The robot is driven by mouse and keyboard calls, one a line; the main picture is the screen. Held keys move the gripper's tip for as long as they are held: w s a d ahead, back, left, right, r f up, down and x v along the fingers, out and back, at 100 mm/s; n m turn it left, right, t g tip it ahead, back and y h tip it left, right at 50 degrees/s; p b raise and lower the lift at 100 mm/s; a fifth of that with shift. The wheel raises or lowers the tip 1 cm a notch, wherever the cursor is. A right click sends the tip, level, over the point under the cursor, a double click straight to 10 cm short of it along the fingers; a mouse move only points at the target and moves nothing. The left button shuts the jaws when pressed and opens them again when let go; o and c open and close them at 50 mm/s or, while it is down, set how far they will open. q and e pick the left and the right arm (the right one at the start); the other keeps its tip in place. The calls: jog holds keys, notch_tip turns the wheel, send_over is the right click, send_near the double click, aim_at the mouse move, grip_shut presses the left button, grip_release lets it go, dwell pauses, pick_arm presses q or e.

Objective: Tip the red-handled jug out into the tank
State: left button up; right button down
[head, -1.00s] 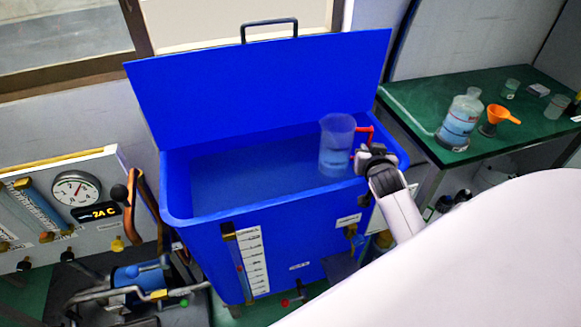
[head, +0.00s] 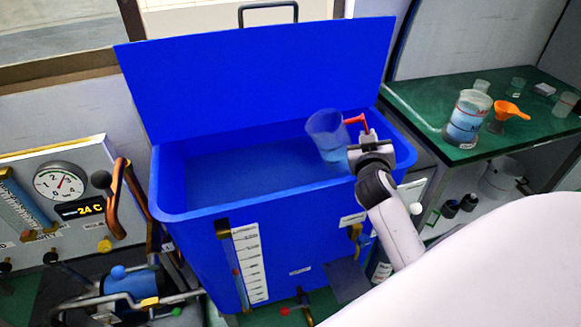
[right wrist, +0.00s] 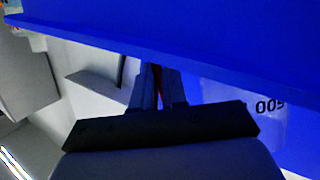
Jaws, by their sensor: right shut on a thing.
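The clear jug (head: 327,134) with its red handle (head: 355,120) is over the right part of the open blue tank (head: 190,210). It leans, with its mouth toward the upper left, and pale blue liquid shows low in it. My right gripper (head: 366,145) is shut on the red handle, which also shows between the fingers in the right wrist view (right wrist: 157,80). Part of the jug with printed marks shows there too (right wrist: 262,125). The tank's blue lid (head: 255,80) stands raised behind the opening. My left gripper is not in view.
A green bench (head: 430,110) at the right holds a beaker of blue liquid (head: 467,118), an orange funnel (head: 510,110) and several small glasses. A gauge panel (head: 60,190) and a blue pump (head: 130,280) are at the left. The tank's left opening is clear.

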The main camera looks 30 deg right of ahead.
aim_at(361, 120)
jog(key=shift+a+r+n+t+h+b, duration=0.35)
jog(key=shift+a+r+n+b, duration=0.15)
jog(key=shift+r+n, duration=0.15)
jog(key=shift+a+r+n+t+h+b, duration=0.25)
jog(key=shift+a+r+n+t+b, duration=0.15)
jog(key=shift+r+n+b, duration=0.25)
jog(key=shift+a+r+n+t+h+b, duration=0.35)
jog(key=shift+a+r+n, duration=0.15)
jog(key=shift+r, duration=0.3)
jog(key=shift+w+a+r+n+t+h, duration=0.15)
jog(key=shift+r+n+t+h, duration=0.25)
jog(key=shift+r+n, duration=0.3)
jog(key=shift+a+r+n+t+h+p, duration=0.15)
jog(key=shift+a+r+n+t, duration=0.15)
jog(key=shift+r+n, duration=0.2)
jog(key=shift+a+r+n+t+p, duration=0.2)
jog(key=shift+r+n+t, duration=0.15)
jog(key=shift+r, duration=0.2)
jog(key=shift+a+r+n+t+h+p, duration=0.1)
jog(key=shift+a+r+n+t, duration=0.2)
jog(key=shift+r+n, duration=0.2)
jog(key=shift+a+t, duration=0.1)
jog(key=shift+t, duration=0.15)
jog(key=shift+a+r+n+b, duration=0.2)
jog(key=shift+a+n+b, duration=0.05)
jog(key=shift+a+b, duration=0.05)
jog(key=shift+a+r+n+t, duration=0.2)
jog(key=shift+a+n+t, duration=0.05)
jog(key=shift+n+t, duration=0.05)
